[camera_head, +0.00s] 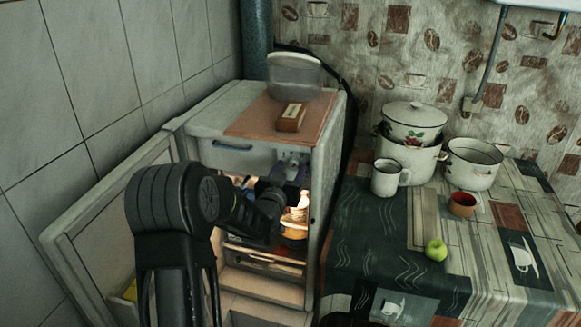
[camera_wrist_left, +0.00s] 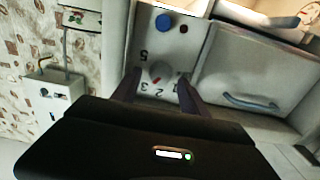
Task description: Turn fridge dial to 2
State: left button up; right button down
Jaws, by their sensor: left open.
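The small white fridge (camera_head: 210,118) stands with its door (camera_head: 100,235) open to the left in the head view. My left arm reaches into its lit interior, with the left gripper (camera_head: 289,172) near the panel at upper right. In the left wrist view, the grey dial (camera_wrist_left: 157,72) sits on a pale panel with numbers around it and a small red mark near its lower edge. I cannot tell exactly which number the mark meets. My left gripper (camera_wrist_left: 159,78) is open, its fingertips on either side of the dial; contact is unclear. My right gripper is not in view.
A blue knob (camera_wrist_left: 163,22) is on the same panel, and a compartment front with a blue handle (camera_wrist_left: 250,102) is beside it. A clear container (camera_head: 293,75) and brown box (camera_head: 291,117) are on the fridge. The table holds pots, a mug (camera_head: 388,178) and an apple (camera_head: 436,250).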

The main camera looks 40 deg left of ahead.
pick_arm(q)
jog(key=shift+w+a, duration=0.1)
jog(key=shift+w, duration=0.1)
grip_shut()
dwell(0.5)
